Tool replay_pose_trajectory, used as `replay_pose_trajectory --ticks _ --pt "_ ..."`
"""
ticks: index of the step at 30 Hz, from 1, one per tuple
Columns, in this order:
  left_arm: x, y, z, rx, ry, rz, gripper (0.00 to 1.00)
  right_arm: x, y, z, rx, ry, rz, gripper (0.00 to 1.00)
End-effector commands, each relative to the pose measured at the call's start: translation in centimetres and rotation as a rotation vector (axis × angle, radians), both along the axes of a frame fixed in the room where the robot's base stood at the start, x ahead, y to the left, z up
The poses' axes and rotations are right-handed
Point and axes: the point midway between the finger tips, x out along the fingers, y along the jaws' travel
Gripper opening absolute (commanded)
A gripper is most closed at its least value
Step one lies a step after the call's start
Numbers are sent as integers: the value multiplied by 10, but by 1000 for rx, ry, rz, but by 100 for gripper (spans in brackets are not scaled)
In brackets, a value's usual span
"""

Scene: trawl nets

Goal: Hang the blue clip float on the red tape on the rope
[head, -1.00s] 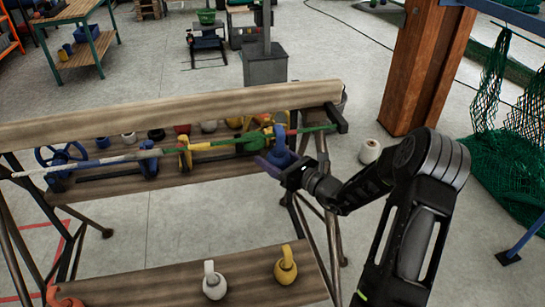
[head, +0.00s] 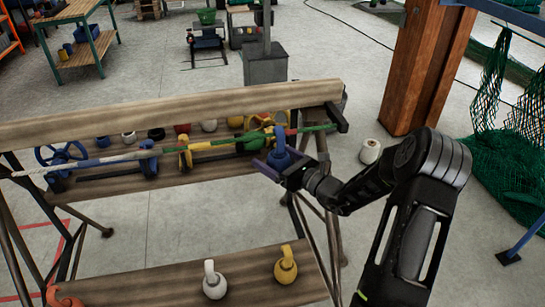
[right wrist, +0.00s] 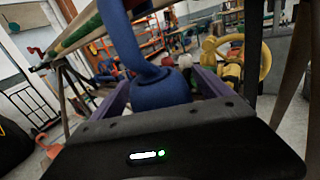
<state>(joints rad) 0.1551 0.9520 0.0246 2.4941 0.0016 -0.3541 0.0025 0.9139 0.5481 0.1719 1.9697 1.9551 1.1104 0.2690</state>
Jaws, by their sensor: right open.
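The blue clip float (head: 281,154) is upright at the right part of the rope (head: 222,143), its clip up at the rope's height. Red tape (head: 293,131) shows on the rope close to the right of the clip; I cannot tell whether the clip sits exactly on it. My right gripper (head: 274,166) is open around the float's body from below. In the right wrist view the float (right wrist: 160,90) stands between the parted purple fingers, and its clip's top is cut off by the upper edge. My left gripper is out of view.
A wooden beam (head: 180,108) runs behind the rope. Several floats stand on the shelf behind the rope. A white float (head: 214,283) and a yellow float (head: 286,268) stand on the front plank (head: 245,285). A white float (head: 370,151) is on the floor.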

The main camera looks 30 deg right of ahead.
Motion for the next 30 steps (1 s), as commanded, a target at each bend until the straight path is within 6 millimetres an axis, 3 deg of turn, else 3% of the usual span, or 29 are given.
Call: replay_pose_trajectory --ticks 15,30 --pt "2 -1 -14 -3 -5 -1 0 -67 -18 -1 -2 1 -2 89" --pt "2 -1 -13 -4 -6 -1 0 -73 -19 0 0 0 0 89"
